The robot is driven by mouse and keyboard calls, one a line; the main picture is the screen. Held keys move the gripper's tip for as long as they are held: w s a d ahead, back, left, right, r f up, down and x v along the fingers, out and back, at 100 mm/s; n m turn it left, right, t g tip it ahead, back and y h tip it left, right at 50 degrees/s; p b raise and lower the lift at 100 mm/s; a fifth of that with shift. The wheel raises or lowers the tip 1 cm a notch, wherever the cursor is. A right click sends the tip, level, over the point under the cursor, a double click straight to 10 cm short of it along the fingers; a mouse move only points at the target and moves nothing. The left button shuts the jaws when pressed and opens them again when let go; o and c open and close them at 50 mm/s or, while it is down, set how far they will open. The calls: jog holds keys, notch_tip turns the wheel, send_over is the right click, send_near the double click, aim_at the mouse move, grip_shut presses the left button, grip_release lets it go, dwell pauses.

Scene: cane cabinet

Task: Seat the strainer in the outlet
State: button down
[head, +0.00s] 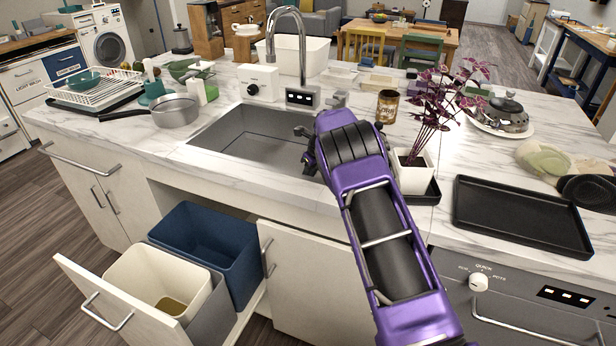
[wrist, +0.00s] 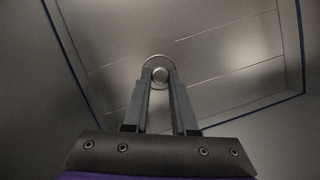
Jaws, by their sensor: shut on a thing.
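The sink basin (head: 245,140) is a grey steel recess in the marble counter. In the wrist view, my gripper (wrist: 159,82) points down towards the basin floor (wrist: 215,65), its two fingers close together around a small round metal piece, which looks like the strainer (wrist: 160,74). A pale round rim (wrist: 157,57) shows just beyond the fingertips. I cannot tell whether this rim is part of the strainer or the outlet, nor whether the strainer touches the floor. In the head view, my purple arm reaches over the sink's right side and hides the fingertips and strainer.
A tall faucet (head: 301,45) stands behind the sink. A potted purple plant (head: 413,170) and a black tray (head: 520,215) are right of my arm. A saucepan (head: 175,111) stands left of the sink. A pulled-out bin drawer (head: 105,300) is open below.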

jog(key=c, duration=0.6)
grip_release()
jog(key=shift+c, duration=0.2)
jog(key=shift+r+p, duration=1.3)
jog(key=shift+r, duration=3.65)
